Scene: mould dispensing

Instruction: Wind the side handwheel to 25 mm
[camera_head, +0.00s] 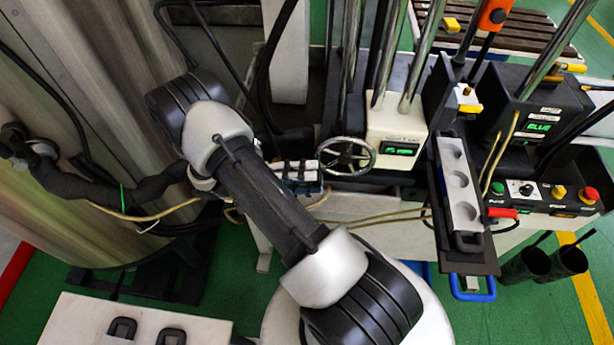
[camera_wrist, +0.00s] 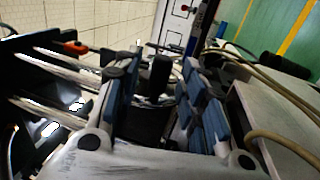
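The side handwheel (camera_head: 347,156) is a metal spoked wheel on the press, left of a pale housing with a small green-lit display (camera_head: 398,150). The display's digits are too small to read. My gripper (camera_head: 300,172) is just left of the wheel rim, and contact cannot be told. In the wrist view my gripper (camera_wrist: 160,70) has its blue-grey fingers spread apart, with a dark upright cylinder (camera_wrist: 159,76) showing between them. I cannot tell whether this is the wheel's handle. The handwheel is not clearly visible in the wrist view.
A grey mould with round cavities (camera_head: 461,190) sits on a dark support to the right. Hoses cross below the wheel. Steel columns rise behind.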

